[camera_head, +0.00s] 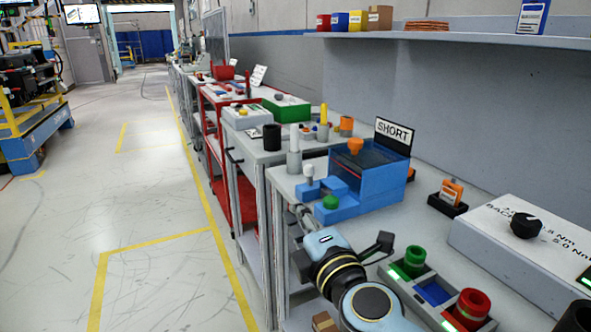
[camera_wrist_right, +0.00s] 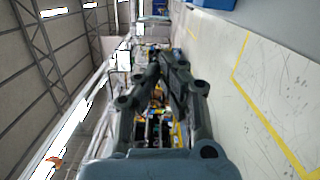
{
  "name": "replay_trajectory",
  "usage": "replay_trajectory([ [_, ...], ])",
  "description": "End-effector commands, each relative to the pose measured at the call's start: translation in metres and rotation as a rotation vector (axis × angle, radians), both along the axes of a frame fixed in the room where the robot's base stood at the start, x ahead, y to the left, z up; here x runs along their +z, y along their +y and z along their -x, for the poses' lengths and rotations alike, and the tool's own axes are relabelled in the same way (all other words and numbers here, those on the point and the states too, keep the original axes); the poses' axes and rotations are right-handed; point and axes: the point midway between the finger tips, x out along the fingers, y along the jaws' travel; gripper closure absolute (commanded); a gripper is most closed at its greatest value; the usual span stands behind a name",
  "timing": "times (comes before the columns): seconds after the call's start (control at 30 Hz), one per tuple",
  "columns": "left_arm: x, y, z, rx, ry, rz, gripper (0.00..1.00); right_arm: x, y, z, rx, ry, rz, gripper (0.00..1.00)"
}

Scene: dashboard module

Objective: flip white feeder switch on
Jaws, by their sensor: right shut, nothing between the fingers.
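The white switch (camera_head: 308,172) is a small round-topped lever standing upright on the front left of the blue feeder (camera_head: 345,209) in the head view. A green button (camera_head: 330,202) sits just in front of it. An orange knob (camera_head: 355,146) tops the feeder's dark, see-through box. My right gripper (camera_head: 301,213) is small and partly hidden by its own wrist, low and near side of the switch, apart from it. In the wrist view, the right gripper (camera_wrist_right: 163,58) has its fingers together with nothing between them. The left gripper is not in view.
A black SHORT sign (camera_head: 393,135) stands behind the feeder. A grey tray (camera_head: 437,293) with green and red cups lies at the right, near my arm. A white torque box (camera_head: 525,255) is farther right. The open floor (camera_head: 150,190) is at left.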

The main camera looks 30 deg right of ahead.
Motion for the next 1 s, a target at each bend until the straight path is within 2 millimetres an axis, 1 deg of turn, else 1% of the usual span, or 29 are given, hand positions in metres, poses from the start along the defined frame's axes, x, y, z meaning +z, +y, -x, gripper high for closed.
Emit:
replay_trajectory([
  [0.17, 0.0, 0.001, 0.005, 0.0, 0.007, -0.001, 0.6, 0.0, 0.0, 0.0, 0.0, 0.001, 0.0, 1.0],
  [0.4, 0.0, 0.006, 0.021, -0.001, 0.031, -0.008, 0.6, 0.0, 0.0, 0.0, 0.0, 0.001, 0.0, 1.0],
  [0.57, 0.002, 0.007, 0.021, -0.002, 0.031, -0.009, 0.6, 0.001, -0.001, -0.005, 0.0, 0.0, 0.0, 1.0],
  [0.67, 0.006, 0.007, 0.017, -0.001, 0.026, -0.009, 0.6, 0.002, -0.002, -0.018, 0.0, -0.002, 0.0, 1.0],
  [0.77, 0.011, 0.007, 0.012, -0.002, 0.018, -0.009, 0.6, 0.003, -0.005, -0.036, 0.0, -0.002, 0.001, 1.0],
  [1.0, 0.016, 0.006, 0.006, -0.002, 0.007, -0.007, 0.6, 0.002, -0.013, -0.088, 0.0, -0.002, 0.001, 1.0],
])
